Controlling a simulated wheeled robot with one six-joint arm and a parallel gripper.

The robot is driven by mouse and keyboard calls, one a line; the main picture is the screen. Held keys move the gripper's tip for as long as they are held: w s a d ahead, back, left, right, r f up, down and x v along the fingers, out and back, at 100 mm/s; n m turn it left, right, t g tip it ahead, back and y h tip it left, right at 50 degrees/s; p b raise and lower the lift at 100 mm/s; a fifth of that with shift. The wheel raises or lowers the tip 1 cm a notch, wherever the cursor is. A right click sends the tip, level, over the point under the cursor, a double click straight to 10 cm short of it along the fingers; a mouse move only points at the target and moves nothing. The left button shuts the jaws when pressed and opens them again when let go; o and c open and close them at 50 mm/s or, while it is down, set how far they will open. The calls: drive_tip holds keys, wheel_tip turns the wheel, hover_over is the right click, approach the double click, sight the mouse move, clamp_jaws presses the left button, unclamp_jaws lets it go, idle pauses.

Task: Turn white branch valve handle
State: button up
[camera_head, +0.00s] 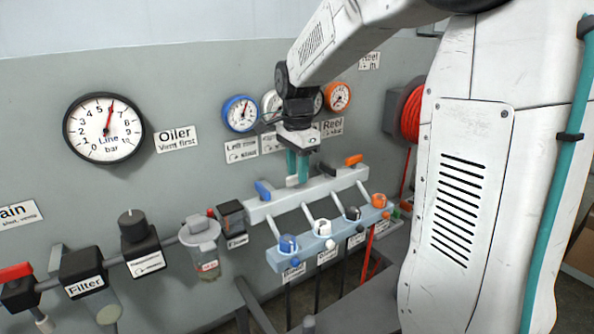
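The manifold bar (262,209) on the wall carries a row of coloured branch valve handles. The blue handle (263,190) is at the left and the orange handle (354,160) at the right, with a dark handle (327,170) between. The white handle (292,181) shows as a small pale piece at the lower end of my gripper's teal fingers. My gripper (298,176) points down at it from above. The fingers look close around or against the white handle. I cannot tell whether they grip it, or how far apart they are.
Below, a pale block (305,251) holds blue, white, black and orange outlets on angled pipes. Blue (240,114), white and orange (338,97) gauges are behind my arm. A large gauge (104,128), an oiler bowl (201,243) and a filter (84,272) are left. A red hose reel (411,113) is right.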

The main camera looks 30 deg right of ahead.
drive_tip(key=shift+f, duration=0.3)
clamp_jaws()
